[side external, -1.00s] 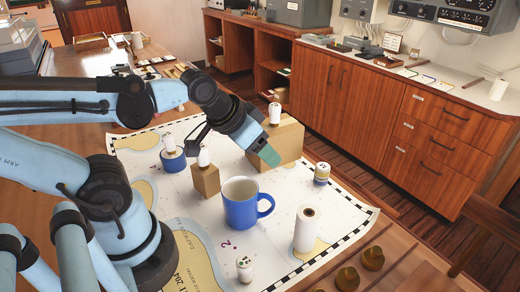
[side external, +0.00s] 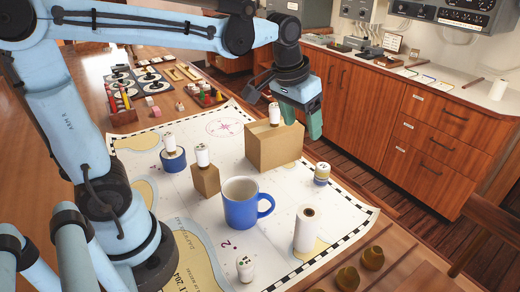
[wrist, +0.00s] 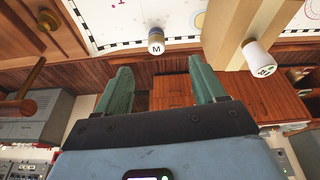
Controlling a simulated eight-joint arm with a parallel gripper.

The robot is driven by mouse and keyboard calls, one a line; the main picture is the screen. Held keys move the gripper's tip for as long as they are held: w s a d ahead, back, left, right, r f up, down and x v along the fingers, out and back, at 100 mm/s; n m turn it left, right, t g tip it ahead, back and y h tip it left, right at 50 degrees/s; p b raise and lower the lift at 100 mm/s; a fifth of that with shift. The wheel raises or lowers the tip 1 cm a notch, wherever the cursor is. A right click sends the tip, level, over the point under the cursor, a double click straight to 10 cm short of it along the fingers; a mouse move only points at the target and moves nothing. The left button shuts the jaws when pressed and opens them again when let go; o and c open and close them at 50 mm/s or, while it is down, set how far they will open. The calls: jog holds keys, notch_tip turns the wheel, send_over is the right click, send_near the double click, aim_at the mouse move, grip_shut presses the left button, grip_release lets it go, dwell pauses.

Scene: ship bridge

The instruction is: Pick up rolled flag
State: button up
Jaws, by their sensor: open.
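Several small white rolls with end labels, seemingly rolled flags, are on the chart. One roll (side external: 275,114) stands on a large tan box (side external: 278,150); it also shows in the wrist view (wrist: 259,58). Another roll (side external: 202,155) stands on a smaller box, and one (side external: 169,143) on a blue base. A banded roll (side external: 322,173), seemingly the one marked M in the wrist view (wrist: 156,42), stands near the chart's right edge. A white roll (side external: 245,269) is at the front. My gripper (side external: 312,130) is open and empty, beside the large box's right end.
A blue mug (side external: 240,204) and a taller white roll (side external: 304,229) stand on the chart (side external: 195,228). Brass knobs (side external: 372,258) line the near table edge. A rack of coloured sticks (side external: 122,112) is at the left. Wooden cabinets (side external: 420,130) stand behind. Open chart lies around the mug.

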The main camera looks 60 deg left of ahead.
jog(key=w+d+f+g, duration=0.1)
jog(key=w+f+g, duration=0.25)
jog(key=w, duration=0.55)
send_over(324, 166)
jog(key=shift+n, duration=0.4)
jog(key=f, duration=0.6)
jog(key=shift+w+f, duration=0.25)
jog(key=shift+w, duration=0.05)
jog(key=shift+s+f, duration=0.15)
jog(key=shift+f, duration=1.4)
jog(key=shift+s+f, duration=0.15)
jog(key=shift+f, duration=1.35)
jog(key=c, duration=1.1)
jog(key=shift+r, duration=0.2)
jog(key=shift+c, duration=0.2)
